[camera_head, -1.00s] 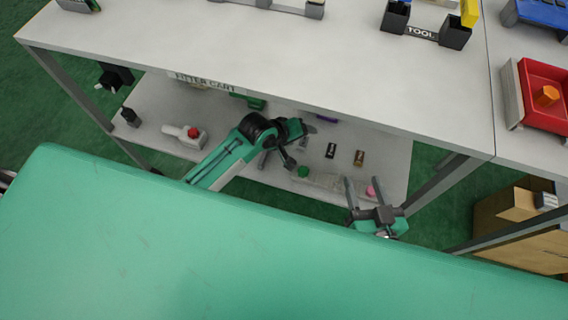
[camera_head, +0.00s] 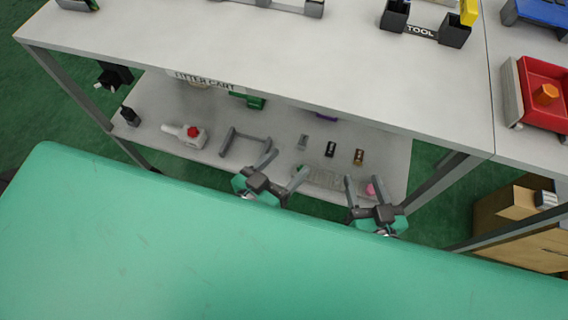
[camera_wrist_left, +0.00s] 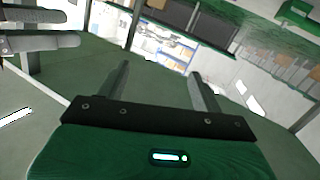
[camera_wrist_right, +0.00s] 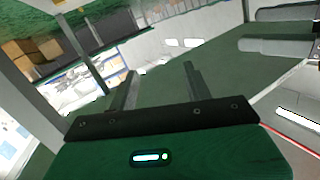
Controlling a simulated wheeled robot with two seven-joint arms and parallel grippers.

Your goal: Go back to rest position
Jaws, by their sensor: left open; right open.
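My left gripper (camera_head: 283,167) is open and empty, in front of the lower shelf's front edge in the head view. Its two fingers also show spread apart in the left wrist view (camera_wrist_left: 157,92), with nothing between them. My right gripper (camera_head: 363,188) is open and empty to the right of it, also in front of the shelf. Its spread fingers show in the right wrist view (camera_wrist_right: 160,88). The two grippers are apart, at a similar height in the picture.
The cart's upper top (camera_head: 270,60) overhangs the lower shelf (camera_head: 290,135). On the shelf are a grey U-shaped handle (camera_head: 243,138), a white bottle with a red part (camera_head: 190,135), small blocks (camera_head: 330,149) and a pink item (camera_head: 371,190).

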